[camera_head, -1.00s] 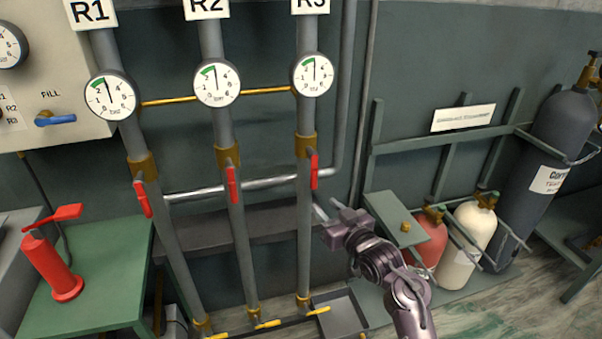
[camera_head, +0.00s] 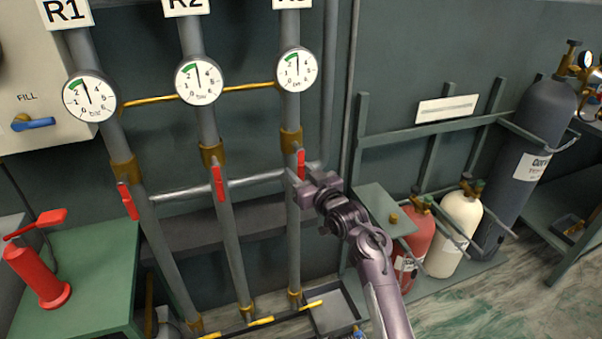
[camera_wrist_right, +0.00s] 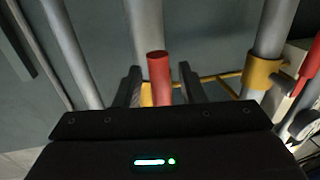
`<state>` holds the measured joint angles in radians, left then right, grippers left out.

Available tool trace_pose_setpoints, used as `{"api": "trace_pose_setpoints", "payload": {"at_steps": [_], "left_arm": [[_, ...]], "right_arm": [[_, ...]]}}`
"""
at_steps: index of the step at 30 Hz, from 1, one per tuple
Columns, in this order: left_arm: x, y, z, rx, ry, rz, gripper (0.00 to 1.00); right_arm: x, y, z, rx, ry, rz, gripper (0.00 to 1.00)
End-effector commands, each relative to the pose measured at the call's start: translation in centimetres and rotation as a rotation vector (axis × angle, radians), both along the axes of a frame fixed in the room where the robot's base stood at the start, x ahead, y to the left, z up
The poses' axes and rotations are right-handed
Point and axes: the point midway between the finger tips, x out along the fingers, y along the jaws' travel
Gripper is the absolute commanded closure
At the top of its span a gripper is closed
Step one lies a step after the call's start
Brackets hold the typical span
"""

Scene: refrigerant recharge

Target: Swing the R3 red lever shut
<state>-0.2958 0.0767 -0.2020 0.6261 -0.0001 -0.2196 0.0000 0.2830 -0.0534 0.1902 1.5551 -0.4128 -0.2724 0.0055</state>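The R3 red lever (camera_head: 301,160) points downward along the front of the third pipe (camera_head: 293,235), just under its brass fitting (camera_head: 291,138). My right gripper (camera_head: 298,180) is at the lever's lower end. In the right wrist view the red lever (camera_wrist_right: 158,75) stands between the two fingers of my right gripper (camera_wrist_right: 160,88), with a gap visible on each side, so the gripper looks open around it. The fingers partly cover the lever's lower end in the head view. My left gripper is not in view.
The R2 lever (camera_head: 218,183) and R1 lever (camera_head: 128,201) hang on the pipes to the left. A green table (camera_head: 85,275) with a red tool (camera_head: 38,275) is at left. Gas cylinders (camera_head: 455,235) stand at right. A grey tray (camera_head: 335,312) lies below the R3 pipe.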

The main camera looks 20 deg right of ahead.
Motion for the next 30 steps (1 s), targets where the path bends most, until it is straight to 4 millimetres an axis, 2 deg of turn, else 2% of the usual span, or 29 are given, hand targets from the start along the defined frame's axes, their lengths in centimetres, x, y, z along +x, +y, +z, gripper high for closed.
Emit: {"api": "trace_pose_setpoints", "payload": {"at_steps": [2, 9, 22, 30], "left_arm": [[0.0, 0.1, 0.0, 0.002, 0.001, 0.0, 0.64], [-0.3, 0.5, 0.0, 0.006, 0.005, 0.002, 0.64], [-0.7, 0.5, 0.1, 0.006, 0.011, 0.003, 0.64], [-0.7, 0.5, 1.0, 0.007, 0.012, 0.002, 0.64]], "right_arm": [[0.0, 0.0, 0.0, 0.0, 0.0, 0.0, 0.68], [0.0, 0.0, 0.0, 0.0, 0.001, 0.0, 0.99], [0.0, -0.2, 0.0, -0.021, 0.0, 0.0, 1.0], [0.0, -0.9, 0.1, -0.153, -0.002, 0.001, 1.0]]}}
